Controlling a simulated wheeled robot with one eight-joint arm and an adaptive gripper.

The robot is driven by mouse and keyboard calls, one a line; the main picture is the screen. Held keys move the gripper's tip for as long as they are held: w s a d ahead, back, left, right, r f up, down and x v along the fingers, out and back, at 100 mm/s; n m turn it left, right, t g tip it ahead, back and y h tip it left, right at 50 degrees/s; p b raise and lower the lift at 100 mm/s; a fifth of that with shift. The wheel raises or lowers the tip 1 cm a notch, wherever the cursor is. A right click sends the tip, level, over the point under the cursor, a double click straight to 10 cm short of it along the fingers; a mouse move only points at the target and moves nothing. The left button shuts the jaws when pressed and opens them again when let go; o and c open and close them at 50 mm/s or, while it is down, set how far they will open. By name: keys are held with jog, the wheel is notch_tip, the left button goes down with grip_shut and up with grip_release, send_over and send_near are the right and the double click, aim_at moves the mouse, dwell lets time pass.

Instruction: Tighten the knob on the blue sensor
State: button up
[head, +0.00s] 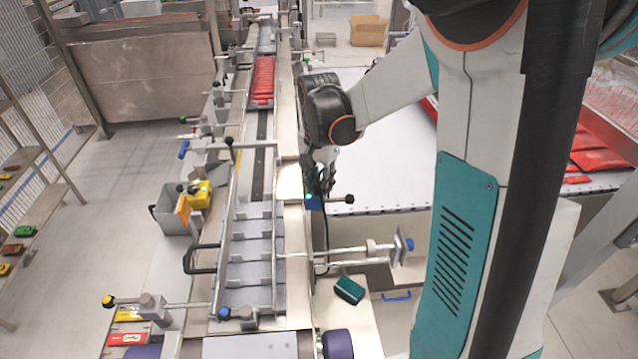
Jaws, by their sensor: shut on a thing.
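The blue sensor (314,204) is a small blue block beside the conveyor, just right of the picture's middle line. A black round knob (349,199) on a short rod sticks out to its right. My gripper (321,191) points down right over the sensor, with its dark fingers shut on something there. The fingers hide most of the sensor's top, and the gripped part is too small to make out clearly. A thin dark cable runs down from the sensor area.
The conveyor (262,180) with red packs (263,80) runs along the left. A rod with a blue-faced end (409,244) stands out at lower right. A dark green box (349,290) lies below. The white table (400,175) is mostly clear.

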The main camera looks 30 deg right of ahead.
grip_shut()
jog(key=o, duration=1.1)
grip_release()
jog(key=shift+c, duration=0.2)
notch_tip(320, 180, up, 12)
